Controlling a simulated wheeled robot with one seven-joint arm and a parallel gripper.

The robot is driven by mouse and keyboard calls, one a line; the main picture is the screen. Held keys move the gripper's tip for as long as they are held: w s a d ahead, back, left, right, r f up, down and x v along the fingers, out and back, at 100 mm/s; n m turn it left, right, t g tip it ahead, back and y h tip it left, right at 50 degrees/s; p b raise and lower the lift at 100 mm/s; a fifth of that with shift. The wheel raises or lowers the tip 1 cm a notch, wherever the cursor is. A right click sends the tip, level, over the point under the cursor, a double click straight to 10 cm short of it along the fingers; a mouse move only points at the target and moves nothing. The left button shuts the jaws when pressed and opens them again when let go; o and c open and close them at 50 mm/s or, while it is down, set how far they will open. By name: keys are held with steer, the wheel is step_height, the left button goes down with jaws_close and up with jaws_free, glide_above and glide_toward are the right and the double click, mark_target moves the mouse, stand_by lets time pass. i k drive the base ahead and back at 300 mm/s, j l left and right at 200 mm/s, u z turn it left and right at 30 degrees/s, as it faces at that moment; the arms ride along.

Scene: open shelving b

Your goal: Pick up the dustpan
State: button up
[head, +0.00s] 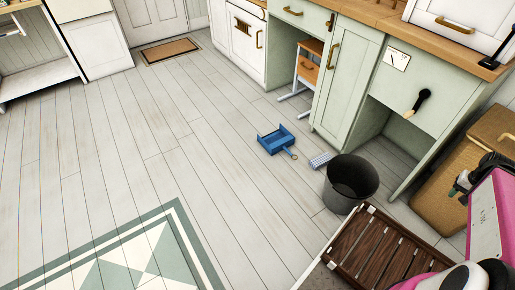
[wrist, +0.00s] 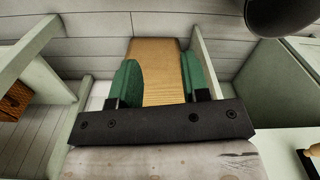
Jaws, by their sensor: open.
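The blue dustpan (head: 272,141) lies on the pale plank floor in front of the green cabinets, its handle toward the lower right. In the wrist view I cannot make out the dustpan. My gripper (head: 461,187) is at the right edge of the head view, well to the right of the dustpan and apart from it. In the wrist view my gripper (wrist: 160,76) has its two green fingers spread, with nothing between them.
A dark bin (head: 350,182) and a small blue-and-white item (head: 320,160) stand right of the dustpan. A brown slatted wooden piece (head: 378,246) is in front of the bin. A tan box (head: 470,175) is by the cabinets. The floor left of the dustpan is clear.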

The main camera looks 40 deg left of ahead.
mark_target(282, 145)
steer(key=u, duration=1.85)
steer(key=k+j, duration=0.1)
steer(key=j, duration=0.3)
steer(key=k+j, duration=0.15)
steer(key=j, duration=0.25)
steer(key=i+j+z, duration=0.15)
steer(key=j, duration=0.4)
steer(key=j+z, duration=0.15)
steer(key=j, duration=0.35)
steer(key=i+j+z, duration=0.1)
steer(key=i+j, duration=0.2)
steer(key=i, duration=0.15)
steer(key=i+j+z, duration=0.1)
steer(key=i+j, duration=0.2)
steer(key=i, duration=0.2)
